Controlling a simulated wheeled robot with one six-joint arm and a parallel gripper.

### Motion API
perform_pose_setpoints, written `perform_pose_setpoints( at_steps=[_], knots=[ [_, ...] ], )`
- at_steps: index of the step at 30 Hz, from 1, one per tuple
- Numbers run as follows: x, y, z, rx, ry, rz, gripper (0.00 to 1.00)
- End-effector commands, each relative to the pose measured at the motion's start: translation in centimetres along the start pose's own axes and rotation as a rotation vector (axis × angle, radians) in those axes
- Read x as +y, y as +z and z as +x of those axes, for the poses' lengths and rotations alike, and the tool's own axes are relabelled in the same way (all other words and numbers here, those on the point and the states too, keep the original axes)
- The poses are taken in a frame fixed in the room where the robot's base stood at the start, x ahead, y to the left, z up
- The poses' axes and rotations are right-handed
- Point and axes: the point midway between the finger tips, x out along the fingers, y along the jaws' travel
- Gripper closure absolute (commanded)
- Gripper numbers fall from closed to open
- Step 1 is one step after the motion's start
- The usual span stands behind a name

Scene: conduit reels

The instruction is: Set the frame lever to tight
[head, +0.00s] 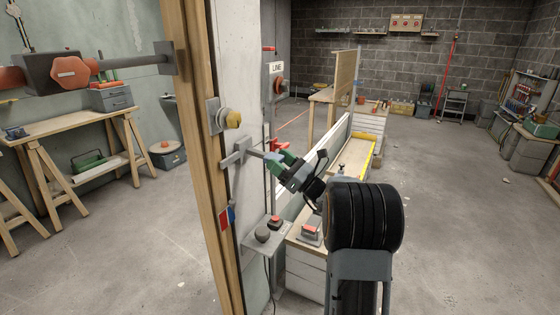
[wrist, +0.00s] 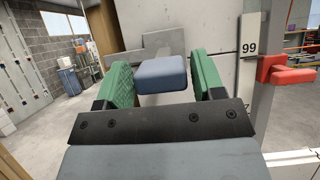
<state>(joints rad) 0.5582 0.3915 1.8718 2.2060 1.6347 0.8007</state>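A grey bracket-like lever (head: 236,154) with a blue-grey block grip is on the pale wall beside the wooden post. In the wrist view its flat grey arm (wrist: 157,44) stands behind the blue-grey grip (wrist: 163,75). My gripper (head: 276,161) reaches it from the right. Its green fingers (wrist: 163,84) are apart, one on each side of the grip, with narrow gaps showing. How far the fingers overlap the grip in depth is unclear. A red and blue marker (head: 226,217) is lower on the post; no readable tight label shows.
A yellow knob (head: 233,119) is just above the lever. A red handle (head: 279,146) is close behind my gripper, and also right in the wrist view (wrist: 286,70). A button shelf (head: 267,236) juts out below. Open floor lies to the right.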

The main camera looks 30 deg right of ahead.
Motion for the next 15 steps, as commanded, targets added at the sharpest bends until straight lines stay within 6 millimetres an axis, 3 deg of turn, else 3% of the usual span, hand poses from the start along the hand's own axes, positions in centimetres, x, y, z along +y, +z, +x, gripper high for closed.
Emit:
perform_pose_setpoints(
  at_steps=[4,15],
  knots=[
    [0.0,0.17,0.08,-0.004,0.001,-0.003,0.23],
    [-0.1,0.28,-0.87,-0.005,-0.001,-0.005,0.23]
  ],
)
